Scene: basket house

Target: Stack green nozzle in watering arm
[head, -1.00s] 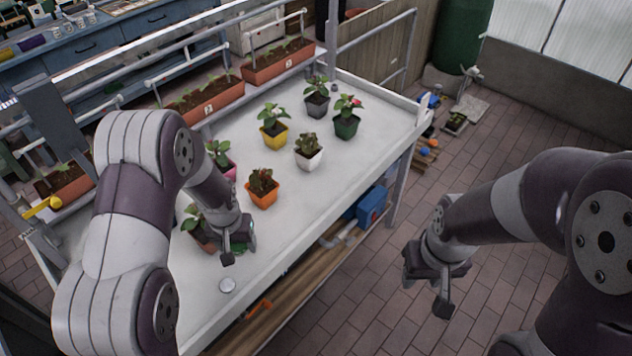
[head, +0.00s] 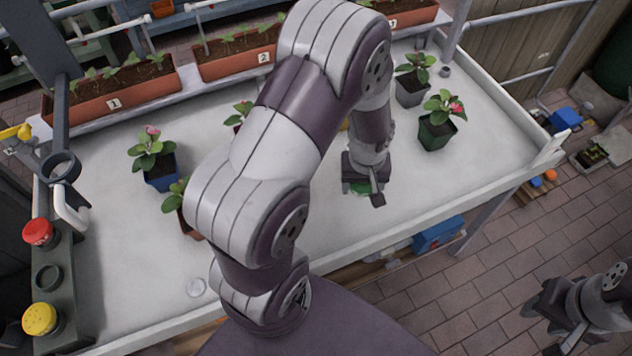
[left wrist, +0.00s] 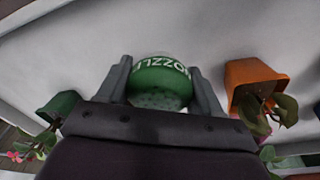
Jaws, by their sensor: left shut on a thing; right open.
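The green nozzle (left wrist: 160,82), with white lettering on its side, sits between the fingers of my left gripper (left wrist: 162,88) in the left wrist view. In the head view, only a bit of the nozzle (head: 360,188) shows under my left gripper (head: 368,190). The gripper is over the table; I cannot tell how high. The dark upright with a ring (head: 62,166) at the far left looks like the watering arm. My right gripper (head: 553,325) is open and empty at the lower right, off the table.
A dark rack at the left edge holds a red nozzle (head: 39,233) and a yellow nozzle (head: 40,319), with an empty hole (head: 48,277) between. Potted plants, including a blue pot (head: 161,174) and a green pot (head: 437,132), stand on the white table (head: 125,260). Planter boxes line its back.

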